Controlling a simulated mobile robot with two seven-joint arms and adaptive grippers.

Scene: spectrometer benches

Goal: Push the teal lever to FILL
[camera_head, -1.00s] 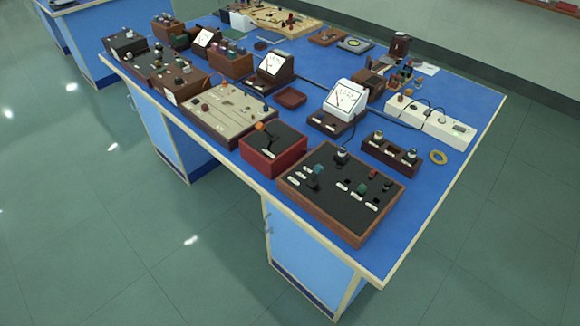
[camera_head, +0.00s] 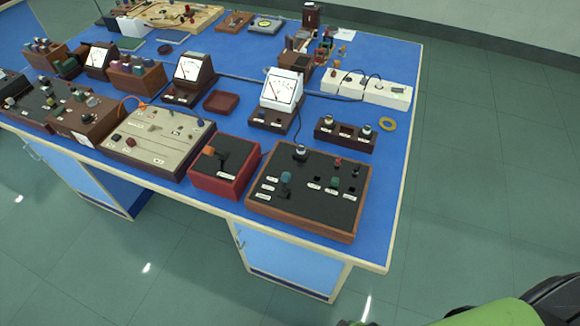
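A teal lever (camera_head: 286,180) stands up from the left part of a black panel (camera_head: 310,211) in a wooden frame, near the front right of the blue bench. Small white labels lie beside the lever, too small to read, so I cannot tell which one says FILL. A green-teal knob (camera_head: 335,181) sits further right on the same panel. Neither of my grippers is in view. A green and black part of my own body shows at the bottom right corner, well apart from the panel.
A red box (camera_head: 224,178) with an orange-tipped lever (camera_head: 209,151) stands just left of the panel. A beige panel (camera_head: 156,142) is further left. A white meter (camera_head: 282,90) and a brown socket block (camera_head: 345,134) stand behind. The floor in front is clear.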

